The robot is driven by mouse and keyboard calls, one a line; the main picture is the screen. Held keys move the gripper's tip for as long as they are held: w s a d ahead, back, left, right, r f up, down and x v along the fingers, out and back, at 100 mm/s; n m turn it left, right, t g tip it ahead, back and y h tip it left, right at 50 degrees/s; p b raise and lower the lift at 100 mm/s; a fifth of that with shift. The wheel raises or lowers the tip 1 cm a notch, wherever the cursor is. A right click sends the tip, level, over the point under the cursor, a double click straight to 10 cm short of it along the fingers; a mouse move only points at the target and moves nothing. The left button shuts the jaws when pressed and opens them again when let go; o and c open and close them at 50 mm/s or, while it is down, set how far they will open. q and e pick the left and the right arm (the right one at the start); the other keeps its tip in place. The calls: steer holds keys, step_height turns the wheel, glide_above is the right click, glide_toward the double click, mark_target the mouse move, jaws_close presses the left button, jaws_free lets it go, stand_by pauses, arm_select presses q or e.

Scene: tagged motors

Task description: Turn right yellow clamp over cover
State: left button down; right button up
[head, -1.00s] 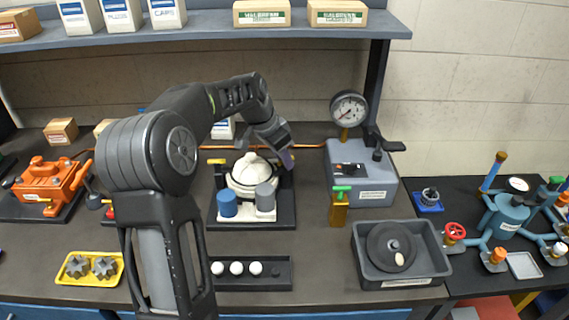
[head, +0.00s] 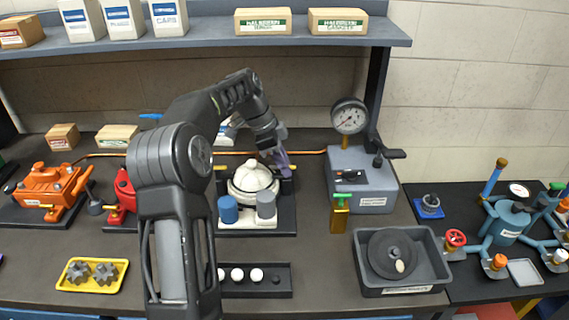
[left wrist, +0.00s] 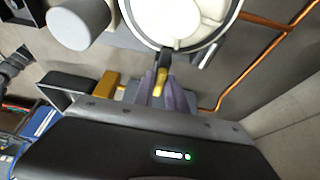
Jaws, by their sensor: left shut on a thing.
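The white domed cover (head: 253,175) sits on the fixture with the dark base (head: 286,225), a blue cylinder (head: 228,209) and a grey cylinder (head: 266,204) in front of it. My left gripper (head: 282,163) is at the right side of the cover, its purple fingers pointing down. In the left wrist view, the right yellow clamp (left wrist: 158,85) lies between those fingers (left wrist: 162,92), beside the white cover (left wrist: 180,18), and the gripper is shut on it. In the head view my gripper hides most of this clamp. The left yellow clamp (head: 220,168) is partly hidden by my arm. My right gripper is out of view.
A grey gauge box (head: 362,180) and a yellow block with a green top (head: 340,215) stand right of the fixture. A grey tub (head: 440,265) is at front right. A black tray (head: 285,283) with white balls lies in front. A shelf (head: 210,43) spans above.

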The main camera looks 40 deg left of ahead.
mark_target(273, 174)
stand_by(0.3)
arm_select(q)
steer(key=c, duration=1.4)
jaws_free()
steer(key=shift+o, duration=0.2)
steer(key=shift+a+r, duration=0.15)
steer(key=shift+r, duration=0.15)
steer(key=v, duration=0.4)
steer(key=p+v, duration=0.2)
steer(key=v, duration=0.1)
steer(key=shift+r+p, duration=0.1)
steer(key=shift+p, duration=0.25)
